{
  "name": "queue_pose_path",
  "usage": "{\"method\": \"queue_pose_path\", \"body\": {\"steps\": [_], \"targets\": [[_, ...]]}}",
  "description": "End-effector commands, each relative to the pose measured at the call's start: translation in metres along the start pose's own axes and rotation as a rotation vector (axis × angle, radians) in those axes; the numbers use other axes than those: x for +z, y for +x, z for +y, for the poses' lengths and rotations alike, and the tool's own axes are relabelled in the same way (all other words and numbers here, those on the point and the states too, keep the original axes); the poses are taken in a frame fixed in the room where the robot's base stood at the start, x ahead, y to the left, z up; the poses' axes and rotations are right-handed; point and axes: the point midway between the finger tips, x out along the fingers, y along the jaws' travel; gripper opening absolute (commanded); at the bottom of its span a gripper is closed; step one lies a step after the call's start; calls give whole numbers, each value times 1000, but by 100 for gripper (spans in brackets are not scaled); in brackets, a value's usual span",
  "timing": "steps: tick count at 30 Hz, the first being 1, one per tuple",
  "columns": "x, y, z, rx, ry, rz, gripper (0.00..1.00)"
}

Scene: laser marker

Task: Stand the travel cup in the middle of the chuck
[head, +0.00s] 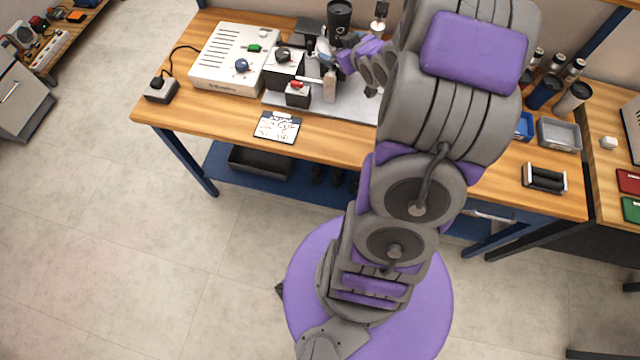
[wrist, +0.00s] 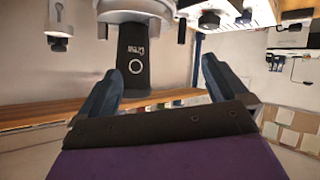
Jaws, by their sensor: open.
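The black travel cup (head: 340,15) is at the back of the bench in the head view, with a pale ring mark on its side. In the wrist view the cup (wrist: 134,62) shows its lettering and ring, against a round grey metal part (wrist: 136,10), which looks like the chuck. I cannot tell whether the cup is centred there. My gripper (wrist: 157,70) is open and empty, its two dark fingers apart, with the cup beyond them and between them in the picture. In the head view my gripper (head: 335,50) is near the cup and small.
A white control box (head: 228,60) and a small black box (head: 160,89) stand on the bench's left. A printed card (head: 277,127) lies at the front edge. Several cups, including a dark blue one (head: 544,92), and a grey tray (head: 559,134) stand right of my arm.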

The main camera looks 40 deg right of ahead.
Motion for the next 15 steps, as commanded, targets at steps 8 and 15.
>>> {"method": "queue_pose_path", "body": {"steps": [8, 15], "targets": [[-10, -56, -54, 34, -33, -377, 100], [-1, -148, -124, 10, 13, -680, 100]]}}
